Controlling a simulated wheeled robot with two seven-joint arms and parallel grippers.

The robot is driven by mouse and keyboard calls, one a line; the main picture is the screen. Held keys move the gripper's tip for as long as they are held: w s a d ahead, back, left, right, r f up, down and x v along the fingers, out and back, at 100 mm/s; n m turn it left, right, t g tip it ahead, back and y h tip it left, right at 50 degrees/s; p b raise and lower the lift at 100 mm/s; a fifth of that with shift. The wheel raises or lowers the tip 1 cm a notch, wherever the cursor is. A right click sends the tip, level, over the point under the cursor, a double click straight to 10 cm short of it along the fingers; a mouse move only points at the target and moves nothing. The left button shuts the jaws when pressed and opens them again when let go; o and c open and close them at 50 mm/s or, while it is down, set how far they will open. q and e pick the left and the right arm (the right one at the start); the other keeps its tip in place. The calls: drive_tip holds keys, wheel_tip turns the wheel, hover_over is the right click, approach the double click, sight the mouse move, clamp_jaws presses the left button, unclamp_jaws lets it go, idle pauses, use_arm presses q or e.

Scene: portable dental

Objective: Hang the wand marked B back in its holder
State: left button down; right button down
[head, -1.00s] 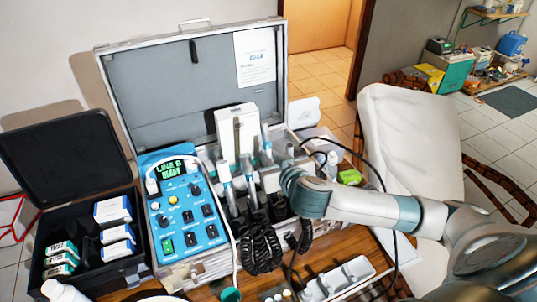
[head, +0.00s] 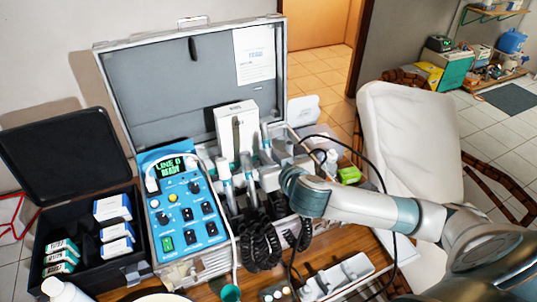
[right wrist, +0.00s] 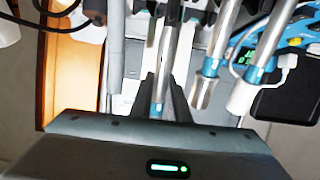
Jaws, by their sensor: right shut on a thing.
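My right gripper (head: 268,176) is at the row of wands in the open case, partly hidden by its own wrist. In the right wrist view its fingers (right wrist: 164,98) are shut on a silver wand with a blue band (right wrist: 163,72), which also shows upright in the head view (head: 265,143). Two other wands with blue bands (head: 225,172) (head: 247,168) stand to its left in the head view. The holder under the wands is mostly hidden. I cannot read a letter on any wand. My left gripper is out of view.
A blue control panel (head: 190,235) with a lit green display stands left of the wands. Black coiled hoses (head: 262,245) hang in front. A white box (head: 236,122) stands behind. A black case with boxes (head: 88,283) is at the left, a pale tray (head: 345,275) at front right.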

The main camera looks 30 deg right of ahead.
drive_tip(key=shift+f, duration=0.1)
drive_tip(key=shift+s+f+b, duration=0.35)
drive_tip(key=shift+f+b, duration=0.25)
drive_tip(key=shift+f, duration=0.3)
drive_tip(key=shift+s+f+b, duration=0.35)
drive_tip(key=shift+f+b, duration=0.25)
drive_tip(key=shift+f, duration=0.3)
drive_tip(key=shift+f, duration=0.2)
drive_tip(key=shift+s+f+b, duration=0.25)
drive_tip(key=shift+f+b, duration=0.2)
drive_tip(key=shift+f, duration=0.15)
drive_tip(key=shift+s+f+b, duration=0.25)
drive_tip(key=shift+f+b, duration=0.2)
drive_tip(key=shift+f, duration=0.15)
drive_tip(key=c, duration=1.6)
unclamp_jaws()
drive_tip(key=shift+s+a, duration=0.1)
